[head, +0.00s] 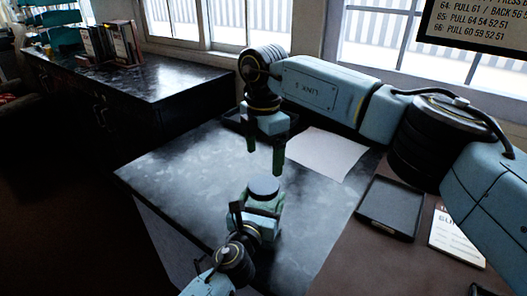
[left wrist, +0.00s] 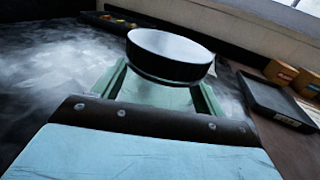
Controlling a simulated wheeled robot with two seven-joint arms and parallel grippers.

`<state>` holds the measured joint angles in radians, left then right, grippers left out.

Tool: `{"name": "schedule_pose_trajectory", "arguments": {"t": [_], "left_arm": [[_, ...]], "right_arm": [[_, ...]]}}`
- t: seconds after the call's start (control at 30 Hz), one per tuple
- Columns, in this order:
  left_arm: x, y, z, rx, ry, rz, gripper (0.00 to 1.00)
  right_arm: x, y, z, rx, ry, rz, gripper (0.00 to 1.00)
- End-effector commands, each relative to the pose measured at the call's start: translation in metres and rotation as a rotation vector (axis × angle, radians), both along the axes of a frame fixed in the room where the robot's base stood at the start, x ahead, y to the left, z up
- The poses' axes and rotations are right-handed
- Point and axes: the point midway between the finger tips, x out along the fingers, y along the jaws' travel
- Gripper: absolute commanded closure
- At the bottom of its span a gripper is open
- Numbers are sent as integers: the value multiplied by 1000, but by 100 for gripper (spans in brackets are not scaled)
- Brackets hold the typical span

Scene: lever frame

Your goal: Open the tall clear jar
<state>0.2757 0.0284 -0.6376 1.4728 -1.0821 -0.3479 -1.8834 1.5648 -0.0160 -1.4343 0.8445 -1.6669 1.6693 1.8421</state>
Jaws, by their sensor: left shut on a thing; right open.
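The tall clear jar has a round dark lid with a pale top (head: 263,187); the lid also shows in the left wrist view (left wrist: 170,50). The jar's clear body (left wrist: 155,93) shows below the lid, between my left fingers. My left gripper (head: 262,204) is shut on the jar body, with the lid standing clear above the fingers. The jar looks roughly upright; its base is hidden by my gripper. My right gripper (head: 265,160) is open and empty, pointing down above the lid and apart from it.
A white sheet (head: 330,152) lies behind on the dark marbled table (head: 165,170). A shallow black tray (head: 391,208) and a printed booklet (head: 456,238) lie to the right. Two small boxes (left wrist: 280,72) stand by the tray in the left wrist view. The table's left part is clear.

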Motion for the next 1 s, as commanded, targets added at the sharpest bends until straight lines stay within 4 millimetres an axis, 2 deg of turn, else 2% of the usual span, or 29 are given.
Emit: {"name": "schedule_pose_trajectory", "arguments": {"t": [0.17,0.6,0.77,1.0], "left_arm": [[0,0,-1,0,1,0,92],[0,0,-1,0,1,0,92],[0,0,-1,0,1,0,92],[0,0,-1,-1,1,0,92]], "right_arm": [[0,0,-9,1,2,-37,15],[0,0,-71,0,1,-35,15],[0,0,-80,0,1,-35,15],[0,0,-80,1,1,-35,15]]}}
